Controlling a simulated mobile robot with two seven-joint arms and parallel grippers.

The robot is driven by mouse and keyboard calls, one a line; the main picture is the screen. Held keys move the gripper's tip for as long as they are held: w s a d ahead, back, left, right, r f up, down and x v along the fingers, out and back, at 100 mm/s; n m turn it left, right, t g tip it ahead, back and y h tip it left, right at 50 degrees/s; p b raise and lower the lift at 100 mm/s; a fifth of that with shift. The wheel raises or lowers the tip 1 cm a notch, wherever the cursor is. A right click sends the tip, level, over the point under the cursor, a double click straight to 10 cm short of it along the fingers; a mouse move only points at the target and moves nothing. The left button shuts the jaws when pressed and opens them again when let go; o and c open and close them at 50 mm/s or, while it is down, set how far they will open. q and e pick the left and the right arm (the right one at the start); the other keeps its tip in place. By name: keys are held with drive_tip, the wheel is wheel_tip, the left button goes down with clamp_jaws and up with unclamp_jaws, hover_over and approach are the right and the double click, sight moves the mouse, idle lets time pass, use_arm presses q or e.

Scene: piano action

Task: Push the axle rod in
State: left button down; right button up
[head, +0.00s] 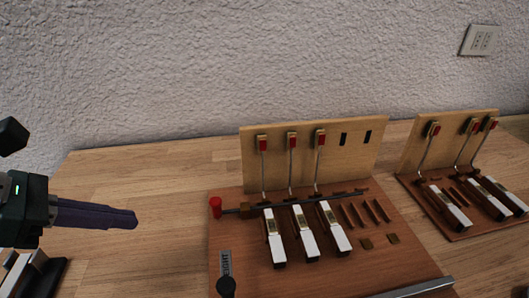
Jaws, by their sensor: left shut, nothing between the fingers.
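The axle rod (231,211) is dark and thin, with a red knob (215,208) on its left end. The rod line runs right across the backs of three white keys (305,233) on the brown base (229,243). My left gripper (135,220) is shut and empty, its purple fingers pointing right toward the knob with a gap between. My right gripper is not in view.
An upright wooden board (376,153) with red-tipped hammers stands behind the keys. A second, similar key model (459,225) is at the right. A black tray (46,284) with white pieces sits at lower left. A black knob (226,287) stands at the base's front left. The table (150,175) between gripper and base is clear.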

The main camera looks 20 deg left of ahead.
sight(241, 211)
use_arm(q)
drive_tip(key=b+x, duration=0.2)
drive_tip(key=x, duration=0.7)
drive_tip(key=shift+f+b, duration=0.1)
drive_tip(key=shift+b, duration=0.25)
drive_tip(key=shift+w+d+r, duration=0.15)
drive_tip(key=shift+w+d, duration=0.15)
drive_tip(key=shift+w, duration=0.25)
drive_tip(key=shift+w+d+r, duration=0.15)
drive_tip(key=shift+w+d, duration=0.15)
drive_tip(key=shift+w, duration=0.25)
drive_tip(key=shift+w+d, duration=0.35)
drive_tip(key=shift+w, duration=0.15)
drive_tip(key=shift+d+p, duration=0.1)
drive_tip(key=shift+p, duration=0.25)
drive_tip(key=w+d+p, duration=0.2)
drive_tip(key=d, duration=0.1)
drive_tip(key=shift+r, duration=0.2)
drive_tip(key=shift+w+d+f+p, duration=0.1)
drive_tip(key=shift+w+d+p, duration=0.05)
drive_tip(key=shift+d+p, duration=0.2)
drive_tip(key=shift+f, duration=0.1)
